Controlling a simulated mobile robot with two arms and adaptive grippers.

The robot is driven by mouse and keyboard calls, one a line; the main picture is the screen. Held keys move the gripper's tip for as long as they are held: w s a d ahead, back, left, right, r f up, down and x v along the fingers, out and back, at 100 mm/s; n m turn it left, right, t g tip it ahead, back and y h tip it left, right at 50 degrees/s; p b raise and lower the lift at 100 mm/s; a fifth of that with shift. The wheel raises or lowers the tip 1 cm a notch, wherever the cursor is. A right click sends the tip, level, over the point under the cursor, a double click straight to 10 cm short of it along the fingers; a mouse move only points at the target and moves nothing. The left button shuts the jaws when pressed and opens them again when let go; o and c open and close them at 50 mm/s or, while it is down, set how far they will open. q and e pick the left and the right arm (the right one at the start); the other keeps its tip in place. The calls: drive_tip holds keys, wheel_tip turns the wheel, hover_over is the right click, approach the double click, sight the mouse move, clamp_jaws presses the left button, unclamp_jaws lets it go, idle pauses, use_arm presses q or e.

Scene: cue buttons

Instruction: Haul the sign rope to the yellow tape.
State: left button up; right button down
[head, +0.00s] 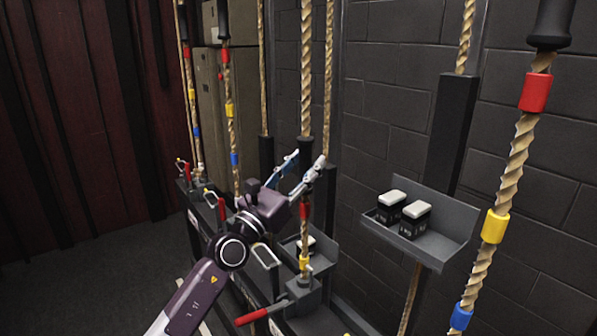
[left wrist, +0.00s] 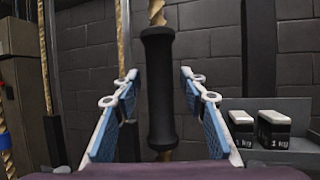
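My left gripper (head: 309,157) is open around the black sleeve (head: 305,148) of a tan rope (head: 307,50) in the middle of the head view. In the left wrist view the black sleeve (left wrist: 158,90) stands upright between the two blue-padded fingers (left wrist: 160,74), with a gap showing on each side. Lower on this rope line are red tape (head: 304,209) and yellow tape (head: 303,264). No label shows which rope is the sign rope. My right gripper is not in view.
A front-right rope (head: 512,170) carries red, yellow and blue tape. More taped ropes (head: 230,125) hang at the left. A grey tray (head: 447,235) holds two black weights (head: 414,217) by the brick wall. A red-handled lever (head: 262,314) sits low in front.

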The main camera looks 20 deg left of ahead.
use_arm(q)
drive_tip(key=v, duration=1.2)
idle(0.6)
